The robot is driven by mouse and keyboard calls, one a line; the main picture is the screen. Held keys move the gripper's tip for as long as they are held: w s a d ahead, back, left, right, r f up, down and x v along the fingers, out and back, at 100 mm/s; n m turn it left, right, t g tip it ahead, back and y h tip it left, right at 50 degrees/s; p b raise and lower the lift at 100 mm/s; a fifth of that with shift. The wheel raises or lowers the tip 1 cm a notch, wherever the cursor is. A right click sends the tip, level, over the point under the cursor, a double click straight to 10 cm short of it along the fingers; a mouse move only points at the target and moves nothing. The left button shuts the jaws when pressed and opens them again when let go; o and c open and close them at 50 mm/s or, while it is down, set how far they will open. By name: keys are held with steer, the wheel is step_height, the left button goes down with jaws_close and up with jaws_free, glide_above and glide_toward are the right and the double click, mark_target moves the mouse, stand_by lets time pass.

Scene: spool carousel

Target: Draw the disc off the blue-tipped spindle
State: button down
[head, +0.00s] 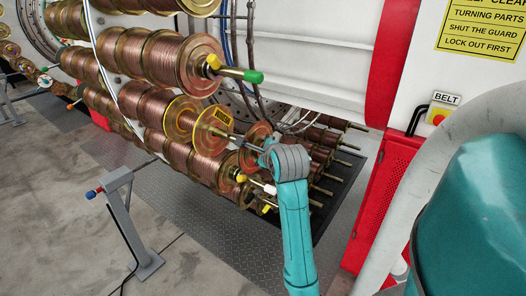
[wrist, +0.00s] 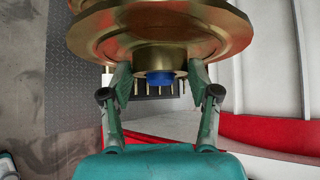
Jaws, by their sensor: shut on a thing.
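The disc (wrist: 215,32) is a brass-coloured flange with a stub hub (wrist: 172,57). In the wrist view it fills the top, and my gripper (wrist: 160,78) has one finger on each side of the hub, shut on it. The blue tip (wrist: 160,78) of the spindle shows at the hub's mouth, between the fingers. In the head view the disc (head: 211,141) stands at the end of a copper spool row, with a yellow label on it. My gripper (head: 240,140) reaches it from the right. The blue tip cannot be made out there.
A green-tipped spindle (head: 252,76) juts out above my gripper. A yellow-tipped one (head: 241,178) and other spools lie close below. A red guard panel (head: 384,190) stands to the right. A grey post (head: 135,225) stands on the floor at front left.

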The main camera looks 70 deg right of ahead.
steer(key=shift+s, duration=0.1)
steer(key=s+a, duration=0.1)
steer(key=s, duration=0.5)
steer(key=shift+s+a, duration=0.25)
stand_by(0.6)
steer(key=shift+w, duration=0.1)
